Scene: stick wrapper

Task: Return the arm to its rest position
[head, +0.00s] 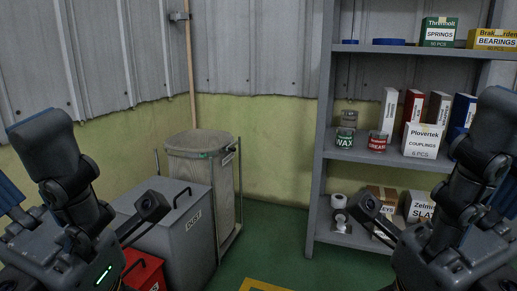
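My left arm (70,180) is folded at the lower left, its upper link raised and a short dark link (148,208) pointing inward. My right arm (455,190) is folded in much the same mirrored pose at the lower right, with a similar dark link (372,207) pointing inward. No gripper fingers can be made out on either arm, and I see nothing held.
A grey dust bin (188,238), a lidded hamper (212,180) and a red box (144,272) stand at the left. A wooden pole (190,70) stands behind them. A shelf unit (316,190) with boxes and cans stands right. The green floor (275,235) between is clear.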

